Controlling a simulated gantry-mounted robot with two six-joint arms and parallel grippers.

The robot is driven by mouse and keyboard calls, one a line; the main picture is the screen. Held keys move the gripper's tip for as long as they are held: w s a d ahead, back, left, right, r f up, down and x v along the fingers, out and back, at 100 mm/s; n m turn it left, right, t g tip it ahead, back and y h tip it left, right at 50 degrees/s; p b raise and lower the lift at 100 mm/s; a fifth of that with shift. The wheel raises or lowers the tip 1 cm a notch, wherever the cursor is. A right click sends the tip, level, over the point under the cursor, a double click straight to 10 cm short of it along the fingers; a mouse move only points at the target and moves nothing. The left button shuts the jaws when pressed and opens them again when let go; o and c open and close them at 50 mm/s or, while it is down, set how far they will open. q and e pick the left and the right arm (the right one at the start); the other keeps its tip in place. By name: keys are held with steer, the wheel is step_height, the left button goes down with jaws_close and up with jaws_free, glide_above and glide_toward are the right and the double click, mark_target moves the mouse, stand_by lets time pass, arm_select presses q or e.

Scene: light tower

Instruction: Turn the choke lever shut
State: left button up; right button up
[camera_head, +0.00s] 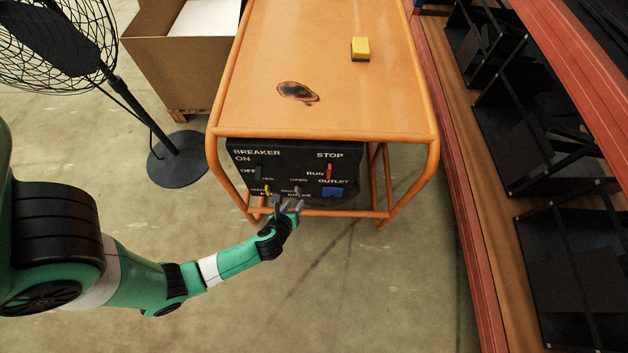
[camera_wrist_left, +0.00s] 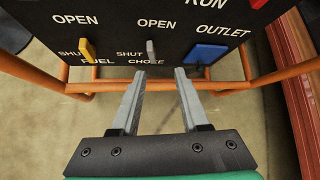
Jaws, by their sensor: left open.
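The choke lever (camera_wrist_left: 151,50) is a small grey lever on the black control panel (camera_head: 292,160). In the left wrist view it stands nearly upright, below the word OPEN, with SHUT printed to its left. In the head view I cannot make the lever out clearly from my gripper. My left gripper (camera_head: 287,204) is in front of the panel's lower edge. In the left wrist view its two fingers (camera_wrist_left: 160,72) are apart and empty, their tips just below the lever and not around it. My right gripper is in neither view.
A yellow fuel lever (camera_wrist_left: 86,49) is left of the choke, and a blue outlet (camera_wrist_left: 207,54) is right. A red run switch (camera_head: 329,172) is above the outlet. The orange frame (camera_head: 345,213) has a bar below the panel. A fan (camera_head: 110,85) stands left.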

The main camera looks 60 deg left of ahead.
mark_target(298, 194)
arm_select(q)
steer(key=b+x, duration=0.2)
steer(key=x, duration=0.1)
steer(key=s+b+x, duration=0.1)
steer(key=b+x, duration=0.2)
steer(key=x, duration=0.1)
steer(key=b+x, duration=0.2)
steer(key=x, duration=0.2)
steer(key=shift+s+a+f+b, duration=0.15)
steer(key=shift+f+b, duration=0.15)
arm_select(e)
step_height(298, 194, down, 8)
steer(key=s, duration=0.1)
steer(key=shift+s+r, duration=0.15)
arm_select(q)
steer(key=shift+s, duration=0.15)
jaws_close()
